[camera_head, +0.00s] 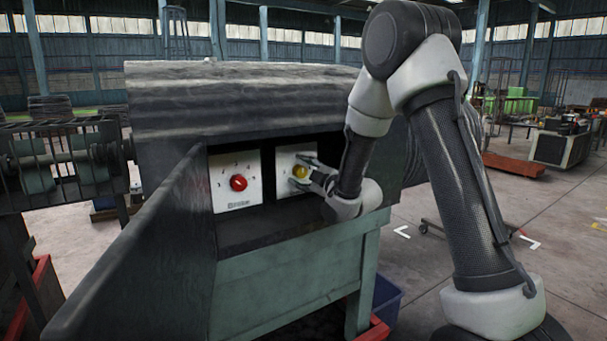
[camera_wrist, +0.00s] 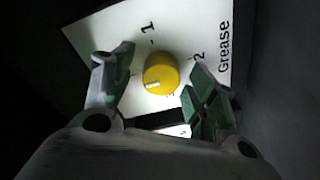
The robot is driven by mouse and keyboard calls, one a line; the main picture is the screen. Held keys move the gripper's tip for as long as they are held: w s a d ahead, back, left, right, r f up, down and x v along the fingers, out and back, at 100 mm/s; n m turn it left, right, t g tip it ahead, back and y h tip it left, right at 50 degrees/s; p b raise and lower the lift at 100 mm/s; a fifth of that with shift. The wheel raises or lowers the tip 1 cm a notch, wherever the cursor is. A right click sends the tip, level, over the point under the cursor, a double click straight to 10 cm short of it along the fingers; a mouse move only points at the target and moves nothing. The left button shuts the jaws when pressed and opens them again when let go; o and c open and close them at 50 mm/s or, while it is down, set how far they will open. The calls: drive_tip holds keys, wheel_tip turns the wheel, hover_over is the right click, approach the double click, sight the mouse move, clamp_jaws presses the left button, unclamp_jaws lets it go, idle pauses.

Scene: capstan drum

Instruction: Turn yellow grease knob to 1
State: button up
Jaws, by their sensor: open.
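The yellow grease knob (camera_wrist: 161,72) sits on a white panel (camera_wrist: 95,36) marked "Grease". In the wrist view its white mark faces the lower left, away from the printed 1 above the knob and the 2 at its right. My gripper (camera_wrist: 160,60) is open, with one finger on each side of the knob and a visible gap on both sides. In the head view the yellow knob (camera_head: 299,171) shows between the fingers of my gripper (camera_head: 303,173), which partly cover the panel (camera_head: 284,158).
A second white panel with a red knob (camera_head: 238,183) stands just left of the yellow one. Both sit in a dark recess of the machine. A dark slanted plate (camera_head: 140,250) juts out at the left, and a green beam (camera_head: 285,275) runs below.

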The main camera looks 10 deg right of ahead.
drive_tip(key=shift+w+a, duration=0.1)
drive_tip(key=shift+w, duration=0.1)
drive_tip(key=c, duration=1)
drive_tip(key=shift+c, duration=0.2)
